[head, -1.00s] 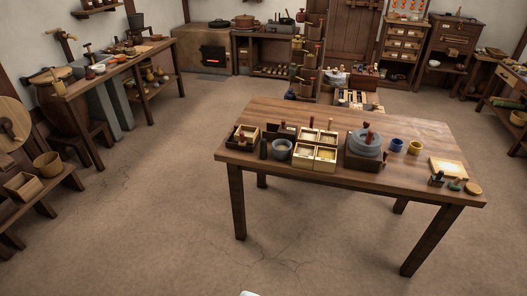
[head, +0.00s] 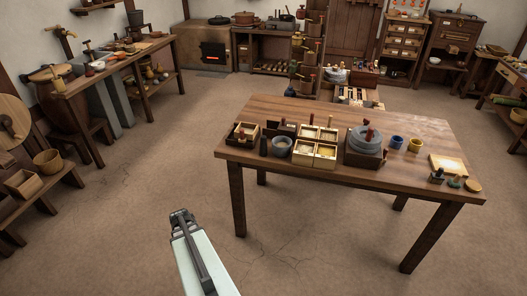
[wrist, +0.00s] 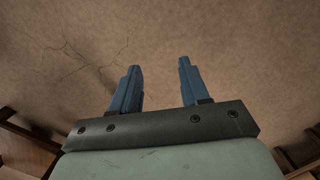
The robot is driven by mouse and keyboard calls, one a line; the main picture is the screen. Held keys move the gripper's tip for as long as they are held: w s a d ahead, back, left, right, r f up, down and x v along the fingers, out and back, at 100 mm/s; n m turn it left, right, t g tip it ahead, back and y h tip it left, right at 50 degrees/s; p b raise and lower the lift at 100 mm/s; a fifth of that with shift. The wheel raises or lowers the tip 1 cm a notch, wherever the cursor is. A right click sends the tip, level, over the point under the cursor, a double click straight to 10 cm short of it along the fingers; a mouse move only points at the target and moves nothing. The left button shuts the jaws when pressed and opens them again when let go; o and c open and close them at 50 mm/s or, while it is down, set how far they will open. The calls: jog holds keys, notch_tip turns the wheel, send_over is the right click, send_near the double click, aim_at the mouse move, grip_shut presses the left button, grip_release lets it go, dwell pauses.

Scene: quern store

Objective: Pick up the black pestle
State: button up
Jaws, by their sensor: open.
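The wooden table (head: 330,178) stands right of centre in the head view. A dark upright piece (head: 263,147), which looks like the black pestle, stands near its front left edge, just left of a grey-blue bowl (head: 281,146). Another small dark upright piece (head: 437,175) stands at the table's right end; at this size I cannot tell which is the pestle. My gripper (wrist: 159,68) is open and empty in the wrist view, with bare floor behind its two blue fingers. In the head view my arm's end is low, left of the table and apart from it.
Pale open boxes (head: 315,151) stand right of the bowl. A stone quern (head: 365,140) sits in a dark tray farther right. Blue (head: 397,142) and yellow (head: 415,145) cups and a pale tray (head: 447,166) follow. The floor (head: 130,215) left of the table is clear.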

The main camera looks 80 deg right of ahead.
jog(key=s+d+r+m+t+h, duration=0.1)
jog(key=d+r, duration=0.3)
jog(key=d, duration=0.4)
jog(key=s+d+r+m+h, duration=0.1)
jog(key=d+r, duration=0.3)
jog(key=d, duration=0.4)
notch_tip(320, 180, up, 31)
jog(key=m, duration=0.5)
send_over(264, 142)
jog(key=shift+h, duration=0.3)
jog(key=f, duration=0.2)
jog(key=d+f, duration=0.1)
jog(key=f, duration=0.5)
jog(key=shift+w+d, duration=0.15)
jog(key=shift+d, duration=0.05)
jog(key=shift+w+f, duration=0.15)
jog(key=shift+f, duration=2.6)
